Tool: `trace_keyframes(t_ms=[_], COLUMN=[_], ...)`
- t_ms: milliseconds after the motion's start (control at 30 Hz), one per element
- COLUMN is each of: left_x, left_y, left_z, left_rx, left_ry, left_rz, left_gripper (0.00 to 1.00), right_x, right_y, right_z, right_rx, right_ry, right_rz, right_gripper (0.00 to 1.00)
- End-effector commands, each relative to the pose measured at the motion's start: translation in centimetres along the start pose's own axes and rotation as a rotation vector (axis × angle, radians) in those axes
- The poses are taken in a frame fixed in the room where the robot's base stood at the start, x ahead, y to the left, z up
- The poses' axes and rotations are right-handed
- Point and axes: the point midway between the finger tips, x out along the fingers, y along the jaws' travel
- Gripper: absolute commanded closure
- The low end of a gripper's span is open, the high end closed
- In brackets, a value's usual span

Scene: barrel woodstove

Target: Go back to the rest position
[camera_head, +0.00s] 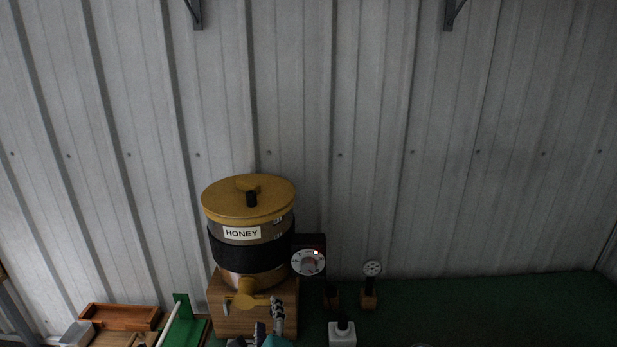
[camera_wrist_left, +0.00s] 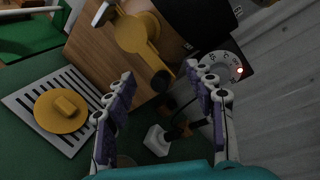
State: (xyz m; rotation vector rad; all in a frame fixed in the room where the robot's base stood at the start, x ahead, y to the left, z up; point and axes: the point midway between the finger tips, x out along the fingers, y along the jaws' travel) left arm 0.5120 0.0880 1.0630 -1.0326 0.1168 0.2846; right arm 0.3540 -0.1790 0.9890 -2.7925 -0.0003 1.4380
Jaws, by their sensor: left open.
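My left gripper (camera_head: 268,325) is at the bottom of the head view, in front of the wooden block under the honey tank. In the left wrist view its two fingers (camera_wrist_left: 160,82) are spread apart, with nothing held between them. The yellow tap (camera_wrist_left: 132,34) of the tank shows beyond the fingertips, apart from them as far as I can tell. The same tap (camera_head: 246,298) shows just above the gripper in the head view. My right gripper is in neither view.
The honey tank (camera_head: 246,232) stands on a wooden block (camera_head: 222,318), beside a dial with a red light (camera_head: 309,262). The green tabletop (camera_head: 500,308) is clear at right.

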Motion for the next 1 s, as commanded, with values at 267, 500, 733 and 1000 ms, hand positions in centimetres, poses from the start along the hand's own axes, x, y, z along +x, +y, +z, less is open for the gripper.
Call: trace_keyframes(t_ms=[267, 500, 733, 1000], left_x=[-5.7, -11.0, -11.8, -11.8], left_y=[12.6, 15.0, 15.0, 15.0], left_z=[6.4, 5.1, 4.6, 4.6], left_rx=[-1.175, -1.806, -1.899, -1.899], left_ry=[-0.127, -0.240, -0.254, -0.254], left_rz=[0.542, 0.789, 0.827, 0.827], left_gripper=[0.45, 0.45, 0.45, 0.45], right_x=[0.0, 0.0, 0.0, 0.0], right_y=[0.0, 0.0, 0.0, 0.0], right_z=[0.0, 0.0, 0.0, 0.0], right_rx=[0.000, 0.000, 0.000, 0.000], right_ry=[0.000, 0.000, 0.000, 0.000], right_rz=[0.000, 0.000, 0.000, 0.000], right_gripper=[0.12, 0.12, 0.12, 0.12])
